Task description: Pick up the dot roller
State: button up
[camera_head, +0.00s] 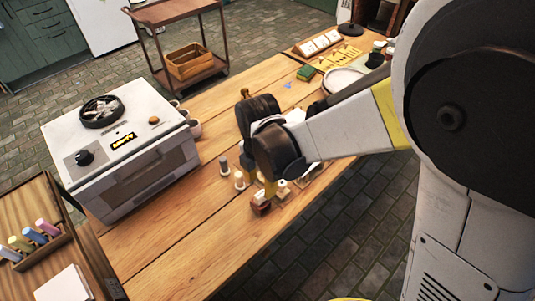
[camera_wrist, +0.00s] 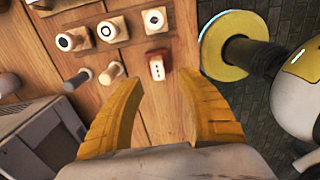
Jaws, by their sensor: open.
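A small red block with a white face and dark dots (camera_wrist: 157,66) is on the wooden table in the wrist view; it looks like the dot roller, though its shape is partly unclear. In the head view a red-and-white piece (camera_head: 261,208) sits near the table's front edge, below my gripper. My gripper (camera_wrist: 160,82) is open and empty. Its two yellow fingers point toward the dotted block, which shows between and just beyond the fingertips, apparently untouched.
Several wooden pieces with dark round marks (camera_wrist: 72,41) stand beside the dotted block, with two upright pegs (camera_wrist: 112,72) nearby. A white oven-like box (camera_head: 120,135) stands at the left of the table. The table's front edge is close by.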

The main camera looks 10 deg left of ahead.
aim_at(261, 194)
jog(key=f+b, duration=0.1)
jog(key=f, duration=0.2)
jog(key=f+b, duration=0.2)
jog(key=f, duration=0.2)
jog(key=shift+w+a+f, duration=0.1)
jog(key=shift+w+f, duration=0.05)
jog(key=shift+w, duration=0.05)
jog(key=shift+c, duration=0.4)
grip_shut()
